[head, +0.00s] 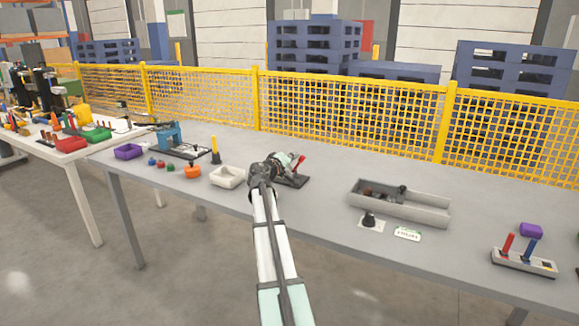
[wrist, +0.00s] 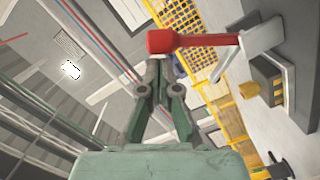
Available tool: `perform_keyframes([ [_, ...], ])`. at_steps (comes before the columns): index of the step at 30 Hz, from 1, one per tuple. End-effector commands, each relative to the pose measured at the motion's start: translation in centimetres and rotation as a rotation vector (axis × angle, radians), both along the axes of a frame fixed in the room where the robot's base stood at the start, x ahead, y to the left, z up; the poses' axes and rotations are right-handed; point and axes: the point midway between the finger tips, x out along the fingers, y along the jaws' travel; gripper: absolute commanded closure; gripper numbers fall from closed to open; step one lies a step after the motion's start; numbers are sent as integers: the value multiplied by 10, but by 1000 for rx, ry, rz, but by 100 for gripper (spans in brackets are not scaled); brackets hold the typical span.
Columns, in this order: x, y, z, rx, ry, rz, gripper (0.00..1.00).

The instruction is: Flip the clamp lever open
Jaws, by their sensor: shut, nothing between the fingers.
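The clamp's red lever (head: 299,161) points up and leans to the right in the head view. Its dark base plate (head: 298,181) lies on the grey table, partly hidden by my arm. In the wrist view the red lever (wrist: 195,41) lies across the picture, its thick end just past my fingertips, and joins a grey metal link (wrist: 250,47) at right. My gripper (wrist: 158,68) is shut and empty, its tips close to the thick end of the lever. I cannot tell whether they touch it. In the head view my gripper (head: 291,163) is beside the lever, on its left.
A long grey tray (head: 400,210) is to the right, with bare table between. A yellow mesh fence (head: 350,108) runs behind the table.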

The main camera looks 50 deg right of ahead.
Motion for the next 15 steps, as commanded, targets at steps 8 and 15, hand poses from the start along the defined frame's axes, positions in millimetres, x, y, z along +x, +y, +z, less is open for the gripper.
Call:
perform_keyframes([
  [8,-6,-2,-2,17,-68,-1,100],
  [15,-7,-2,-1,19,-76,-2,100],
])
